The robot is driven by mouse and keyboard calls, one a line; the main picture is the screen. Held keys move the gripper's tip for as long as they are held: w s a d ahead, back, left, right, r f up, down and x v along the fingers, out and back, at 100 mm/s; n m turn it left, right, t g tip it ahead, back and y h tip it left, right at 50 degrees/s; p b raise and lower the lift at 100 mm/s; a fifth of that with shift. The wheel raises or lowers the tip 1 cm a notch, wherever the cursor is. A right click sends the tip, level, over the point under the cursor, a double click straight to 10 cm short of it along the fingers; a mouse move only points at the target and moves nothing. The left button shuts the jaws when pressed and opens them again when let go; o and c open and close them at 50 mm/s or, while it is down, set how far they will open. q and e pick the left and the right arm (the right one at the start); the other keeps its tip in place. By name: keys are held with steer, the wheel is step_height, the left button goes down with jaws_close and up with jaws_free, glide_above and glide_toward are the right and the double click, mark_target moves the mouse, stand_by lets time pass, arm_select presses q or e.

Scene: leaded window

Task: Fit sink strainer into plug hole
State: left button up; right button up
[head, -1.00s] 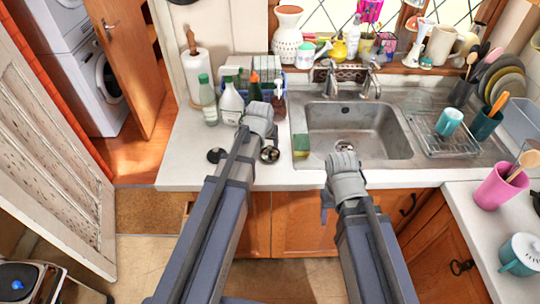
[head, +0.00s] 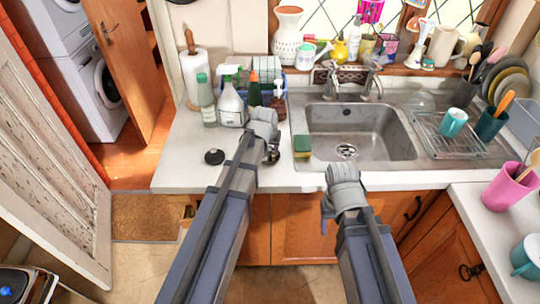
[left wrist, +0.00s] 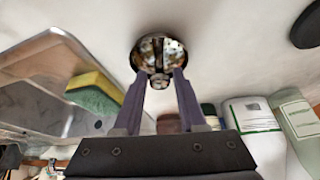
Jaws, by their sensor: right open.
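The sink strainer (head: 273,154) is a shiny round metal piece on the white counter left of the sink, partly hidden by my left arm in the head view. In the left wrist view the strainer (left wrist: 158,48) is at the top centre, with a knob at its middle. My left gripper (left wrist: 159,78) has its two fingers apart, one on each side of the knob; I cannot tell if they touch it. The plug hole (head: 346,151) shows in the floor of the steel sink (head: 360,125). My right gripper (head: 327,208) is open and empty at the counter's front edge.
A black disc (head: 214,156) lies left of the strainer. A yellow-green sponge (head: 302,146) sits at the sink's left edge. Bottles (head: 230,104) stand behind my left gripper. A dish rack (head: 452,138) is right of the sink. The sink basin is empty.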

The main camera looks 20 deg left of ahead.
arm_select(q)
jaws_close()
steer(key=shift+r, duration=0.15)
stand_by(0.4)
